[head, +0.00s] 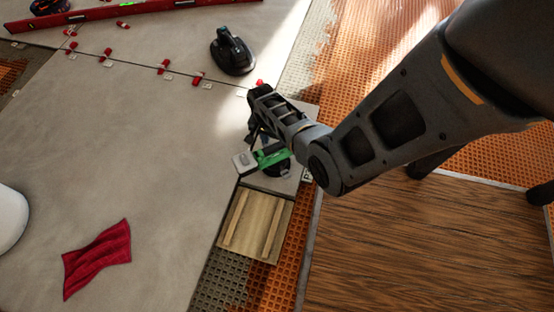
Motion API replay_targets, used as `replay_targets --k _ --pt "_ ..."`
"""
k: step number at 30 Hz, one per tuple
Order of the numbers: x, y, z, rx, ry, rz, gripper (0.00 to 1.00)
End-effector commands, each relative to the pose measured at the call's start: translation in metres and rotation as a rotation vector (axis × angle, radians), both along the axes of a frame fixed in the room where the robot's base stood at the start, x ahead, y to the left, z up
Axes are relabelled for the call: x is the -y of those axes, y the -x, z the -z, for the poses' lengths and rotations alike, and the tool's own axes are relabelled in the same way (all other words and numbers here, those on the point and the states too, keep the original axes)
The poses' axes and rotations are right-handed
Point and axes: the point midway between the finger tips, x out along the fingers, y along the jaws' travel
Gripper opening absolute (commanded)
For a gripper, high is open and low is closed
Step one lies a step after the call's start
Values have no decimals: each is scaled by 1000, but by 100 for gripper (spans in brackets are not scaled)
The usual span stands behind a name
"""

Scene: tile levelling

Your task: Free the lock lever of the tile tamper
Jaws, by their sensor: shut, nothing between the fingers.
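A tool with a green bar (272,157), a dark round body (279,169) and a pale grey block (244,161) at its left sits on a small tile; I take it to be the tile tamper. My gripper (257,137) is over its upper left part, pointing down, shut and empty. My wrist and gripper cover part of the tool. I cannot make out the lock lever or tell whether the fingers touch anything.
A black handled device (232,52) stands on the large grey tiles (150,130). Red clips (163,67) line a joint beside a red level (130,9). A red cloth (97,258) lies lower left. A wooden pallet (254,226) lies below the tool, beside orange matting (275,283).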

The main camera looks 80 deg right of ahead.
Motion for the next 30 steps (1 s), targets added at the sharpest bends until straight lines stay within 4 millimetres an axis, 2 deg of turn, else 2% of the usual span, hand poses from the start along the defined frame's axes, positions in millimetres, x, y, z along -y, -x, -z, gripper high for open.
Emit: replay_targets --k 30 --pt "0 0 -70 0 0 0 0"
